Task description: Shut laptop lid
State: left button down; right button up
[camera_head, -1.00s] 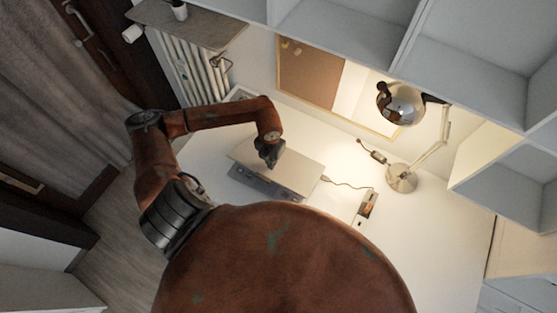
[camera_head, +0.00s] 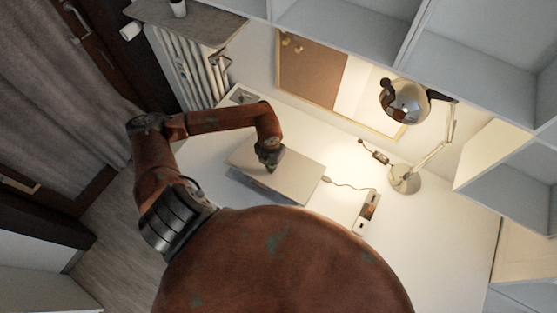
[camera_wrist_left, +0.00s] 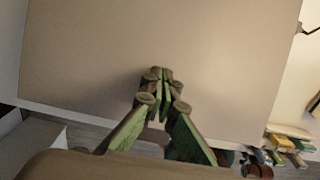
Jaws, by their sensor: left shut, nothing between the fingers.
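The laptop (camera_head: 297,178) lies on the white desk in the head view, its lid down nearly flat over the base; a thin dark edge shows along its front left side. My left gripper (camera_head: 270,166) is over the lid, at or very near its surface; contact cannot be told for sure. In the left wrist view the lid (camera_wrist_left: 160,50) fills most of the picture as a plain grey-beige panel. The left fingers (camera_wrist_left: 160,92) are shut together with nothing between them. My right gripper is not in view.
A desk lamp (camera_head: 405,178) stands right of the laptop. A power strip (camera_head: 367,212) and a cable lie between them. White shelves (camera_head: 345,30) hang above the back of the desk. The desk's right part (camera_head: 440,235) is clear.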

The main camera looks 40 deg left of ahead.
pick_arm(q)
jog(key=shift+f+b, duration=2)
jog(key=shift+f, duration=1)
jog(key=shift+r+p, duration=2.35)
jog(key=shift+r, duration=1.3)
jog(key=shift+r, duration=0.1)
notch_tip(320, 180, up, 8)
